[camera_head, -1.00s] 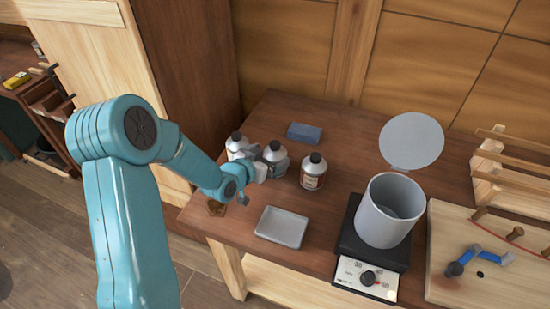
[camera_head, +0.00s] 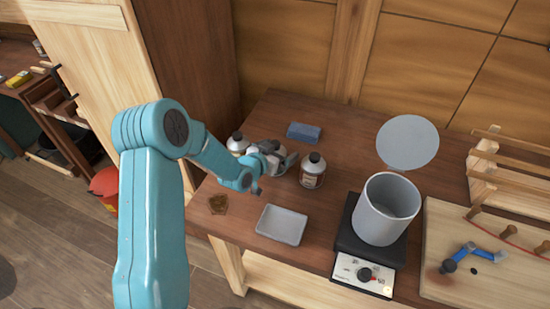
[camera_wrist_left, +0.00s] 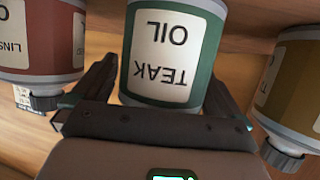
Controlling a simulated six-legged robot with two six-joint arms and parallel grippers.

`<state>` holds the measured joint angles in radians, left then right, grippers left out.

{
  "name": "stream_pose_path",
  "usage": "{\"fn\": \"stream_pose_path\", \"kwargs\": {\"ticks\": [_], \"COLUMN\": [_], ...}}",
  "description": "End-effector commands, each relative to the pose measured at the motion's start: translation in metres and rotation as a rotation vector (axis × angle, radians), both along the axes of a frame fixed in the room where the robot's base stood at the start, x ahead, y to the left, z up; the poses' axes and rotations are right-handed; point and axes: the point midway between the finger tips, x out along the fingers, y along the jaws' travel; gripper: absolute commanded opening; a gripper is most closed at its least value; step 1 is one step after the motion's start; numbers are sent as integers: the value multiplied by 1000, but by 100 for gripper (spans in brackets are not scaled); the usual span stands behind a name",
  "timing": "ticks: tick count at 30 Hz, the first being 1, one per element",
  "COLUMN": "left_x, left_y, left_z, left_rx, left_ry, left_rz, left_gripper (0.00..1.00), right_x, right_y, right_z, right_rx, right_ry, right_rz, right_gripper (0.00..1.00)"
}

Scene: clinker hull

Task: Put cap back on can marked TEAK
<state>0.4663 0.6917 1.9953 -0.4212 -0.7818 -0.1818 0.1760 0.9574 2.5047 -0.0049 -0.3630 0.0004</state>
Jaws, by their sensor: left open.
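In the left wrist view the green can marked TEAK OIL (camera_wrist_left: 170,55) stands between the fingers of my open left gripper (camera_wrist_left: 160,70), with its lettering upside down. The gripper body hides the can's top there, so I cannot tell if it bears a cap. In the head view my left gripper (camera_head: 279,161) is around the middle can of a row and mostly hides it. A red can marked LINS... (camera_wrist_left: 38,45) and a mustard can (camera_wrist_left: 295,85) flank it in the wrist view, both with black caps. I can identify no loose cap. My right gripper is not in view.
A can with a dark cap (camera_head: 312,171) stands right of my gripper, another pale one (camera_head: 237,143) left. A blue block (camera_head: 304,132) lies behind. A grey tray (camera_head: 282,226) is empty in front.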

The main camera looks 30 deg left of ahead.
Motion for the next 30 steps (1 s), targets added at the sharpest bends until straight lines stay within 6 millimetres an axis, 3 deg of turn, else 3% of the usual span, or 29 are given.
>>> {"fn": "stream_pose_path", "kwargs": {"ticks": [4,5,10,12,23,26,30], "left_x": [0,0,0,0,1,1,1], "left_y": [0,0,0,0,1,1,1], "left_z": [0,0,0,1,12,29,68], "left_rx": [0,0,0,1,2,5,6], "left_ry": [0,0,0,-3,-5,-8,-13], "left_rz": [0,0,0,1,0,0,1], "left_gripper": [100,94,38,27,26,26,26], "right_x": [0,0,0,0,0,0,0], "right_y": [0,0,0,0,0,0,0], "right_z": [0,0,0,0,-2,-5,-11], "right_rx": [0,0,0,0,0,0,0], "right_ry": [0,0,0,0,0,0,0], "right_rz": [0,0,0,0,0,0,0], "right_gripper": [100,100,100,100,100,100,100]}}
